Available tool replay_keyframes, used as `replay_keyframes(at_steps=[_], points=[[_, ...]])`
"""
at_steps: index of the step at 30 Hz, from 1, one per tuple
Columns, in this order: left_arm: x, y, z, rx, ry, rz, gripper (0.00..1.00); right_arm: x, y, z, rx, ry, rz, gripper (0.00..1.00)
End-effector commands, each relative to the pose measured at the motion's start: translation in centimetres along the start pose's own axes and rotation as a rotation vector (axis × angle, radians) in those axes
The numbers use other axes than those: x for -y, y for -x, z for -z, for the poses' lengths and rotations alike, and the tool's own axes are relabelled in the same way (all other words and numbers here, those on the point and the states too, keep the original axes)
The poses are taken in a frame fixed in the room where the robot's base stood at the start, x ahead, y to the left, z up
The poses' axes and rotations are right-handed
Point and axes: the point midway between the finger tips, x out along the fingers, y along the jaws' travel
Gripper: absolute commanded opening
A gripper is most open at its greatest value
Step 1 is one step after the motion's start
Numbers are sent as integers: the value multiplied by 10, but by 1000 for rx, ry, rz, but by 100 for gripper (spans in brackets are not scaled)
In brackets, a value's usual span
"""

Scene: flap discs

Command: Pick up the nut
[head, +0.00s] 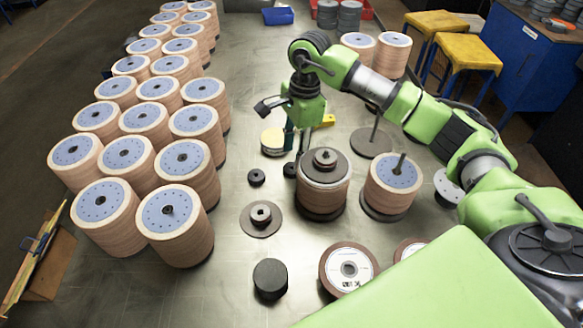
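My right gripper (299,152) points down over the metal table, just behind a stack of flap discs (323,190). Its thin dark fingers are close together and partly hard to make out; I cannot tell whether they are open or hold anything. A small dark nut-like piece (290,170) lies by the fingertips. A similar dark nut-like piece (256,177) lies on the table to its left. A dark round piece (325,158) sits on top of the disc stack. Another stands on a flat dark flange (261,217). I cannot tell which is the task's nut. My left gripper is not in view.
Several tall disc stacks (175,225) fill the left of the table. Another stack (393,185) on a spindle stands at right. A black cylinder (270,279) and a labelled disc (348,267) lie in front. Yellow stools (468,52) stand beyond the right edge.

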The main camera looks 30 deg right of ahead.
Motion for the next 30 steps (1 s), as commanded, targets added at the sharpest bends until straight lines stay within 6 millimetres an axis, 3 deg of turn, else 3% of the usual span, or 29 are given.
replay_keyframes(at_steps=[3,8,16,17,20,30], points=[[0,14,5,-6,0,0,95,-4,-17,-2,1,0,-6,40],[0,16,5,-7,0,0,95,-3,-38,-2,0,1,-3,40],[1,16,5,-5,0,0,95,-2,-42,-1,0,1,0,40],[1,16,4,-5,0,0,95,-2,-42,-1,0,1,0,37],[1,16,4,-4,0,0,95,-2,-42,-1,0,0,0,11],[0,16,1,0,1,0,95,-2,-41,-1,0,0,0,10]])
